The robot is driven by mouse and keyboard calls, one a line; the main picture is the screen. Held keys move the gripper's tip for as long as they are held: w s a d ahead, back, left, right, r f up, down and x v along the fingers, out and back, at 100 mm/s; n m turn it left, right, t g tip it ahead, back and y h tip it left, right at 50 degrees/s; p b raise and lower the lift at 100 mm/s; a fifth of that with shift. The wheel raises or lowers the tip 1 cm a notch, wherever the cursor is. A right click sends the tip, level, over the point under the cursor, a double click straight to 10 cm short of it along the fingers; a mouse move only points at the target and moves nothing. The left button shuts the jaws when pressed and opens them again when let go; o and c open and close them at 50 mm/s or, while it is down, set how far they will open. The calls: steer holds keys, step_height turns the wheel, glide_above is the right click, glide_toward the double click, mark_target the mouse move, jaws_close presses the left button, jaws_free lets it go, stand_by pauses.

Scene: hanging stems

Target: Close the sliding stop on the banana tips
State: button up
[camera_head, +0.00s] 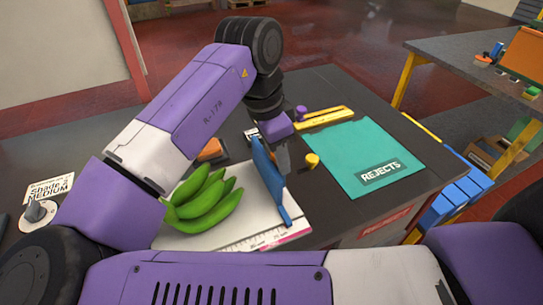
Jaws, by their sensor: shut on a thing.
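A bunch of green bananas (203,203) lies on a white board (225,238) with a scale along its front edge. The banana tips point right, toward the blue sliding stop (269,182), an upright plate standing across the board. A narrow strip of white board shows between the tips and the stop. My gripper (283,158) points down at the far end of the stop and is shut on it. The fingertips are partly hidden behind the blue plate, so the exact contact is not clear.
A teal mat (365,157) marked REJECTS lies to the right. A yellow ruler-like bar (323,118) and a yellow knob (312,160) are nearby. An orange item (211,150) sits behind the bananas. A shade card (49,188) and grey dial (38,211) are at left.

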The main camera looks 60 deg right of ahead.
mark_target(266, 166)
steer(key=shift+w+a, duration=0.35)
steer(key=shift+a, duration=0.15)
steer(key=shift+w+a, duration=0.2)
steer(key=shift+a, duration=0.05)
steer(key=shift+w+a, duration=0.4)
steer(key=shift+a, duration=0.15)
steer(key=shift+w+a, duration=0.2)
steer(key=shift+a, duration=0.1)
steer(key=shift+w+a, duration=0.2)
steer(key=shift+a, duration=0.05)
steer(key=shift+w+a, duration=0.15)
steer(key=shift+a, duration=0.15)
steer(key=shift+w+a, duration=0.2)
steer(key=shift+a, duration=0.05)
steer(key=shift+w+a, duration=0.4)
steer(key=shift+a, duration=0.2)
steer(key=shift+w+a, duration=0.45)
steer(key=shift+a, duration=0.2)
stand_by(0.8)
